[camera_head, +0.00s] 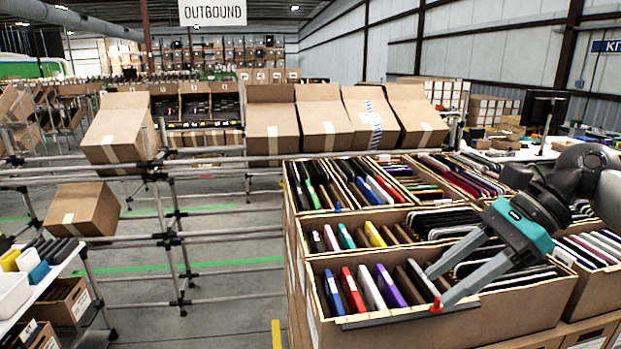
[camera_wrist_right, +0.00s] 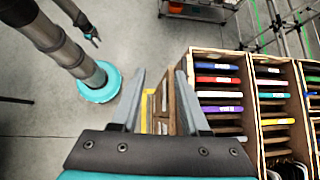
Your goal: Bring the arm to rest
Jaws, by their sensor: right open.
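I cannot tell whether a fingertip touches the devices. In the right wrist view, the same open gripper (camera_wrist_right: 160,75) has nothing held between its fingers; the carton's side edge shows beyond them. A dark gripper (camera_wrist_right: 92,38), apparently my left one, shows small at the upper left of that view; its jaws are too small to read. The left arm is not in the head view.
Cartons (camera_head: 367,175) with devices fill the right side, close under my right arm. A rack of metal pipes (camera_head: 165,240) stands left of them. Tilted brown cartons (camera_head: 275,125) stand on the rack's far side. A white table (camera_head: 45,285) is at the lower left. Grey floor lies between.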

